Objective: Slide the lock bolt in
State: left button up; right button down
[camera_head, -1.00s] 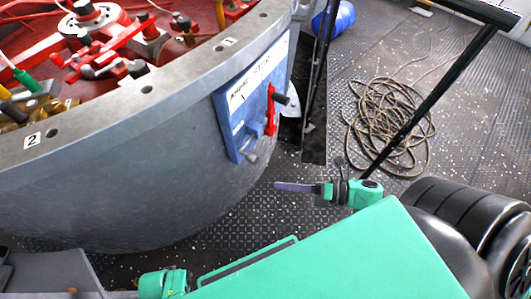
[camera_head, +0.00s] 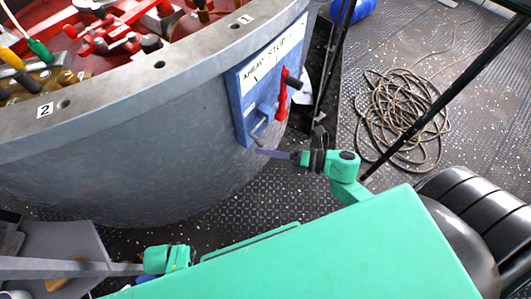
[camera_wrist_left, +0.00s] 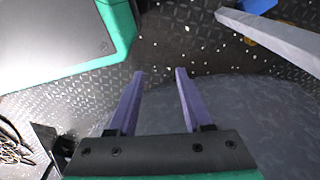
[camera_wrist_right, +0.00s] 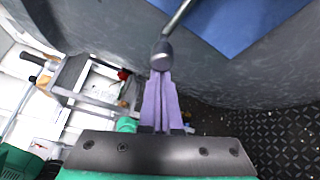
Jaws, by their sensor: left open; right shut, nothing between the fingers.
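A blue panel (camera_head: 241,108) marked "AHEAD STOP" is fixed to the curved grey wall. A red lever (camera_head: 282,96) stands on it, and a grey metal bolt (camera_head: 257,131) with a bent end sits low on it. My right gripper (camera_head: 261,151) is shut and empty, its tips just below the bolt. In the right wrist view the bolt's rounded end (camera_wrist_right: 161,55) lies right at the closed fingertips (camera_wrist_right: 160,75); I cannot tell whether they touch. My left gripper (camera_wrist_left: 159,74) is open and empty over dark flooring, away from the panel.
The grey round housing (camera_head: 150,130) fills the left, with red machinery (camera_head: 110,38) inside its rim. A coiled rope (camera_head: 400,120) lies on the deck at right. A black post (camera_head: 440,95) crosses near my right arm. A blue drum (camera_head: 352,8) stands at the back.

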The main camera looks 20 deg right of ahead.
pick_arm(q)
jog(key=w+d+r+b, duration=0.1)
jog(key=w+r+b, duration=0.1)
jog(key=r, duration=0.3)
jog(key=shift+w+d+r, duration=0.2)
jog(key=shift+w+d, duration=0.1)
jog(key=shift+w, duration=0.45)
pick_arm(e)
jog(key=w+d, duration=0.4)
jog(key=d, duration=0.2)
jog(key=shift+w+d, duration=0.1)
jog(key=shift+w, duration=0.05)
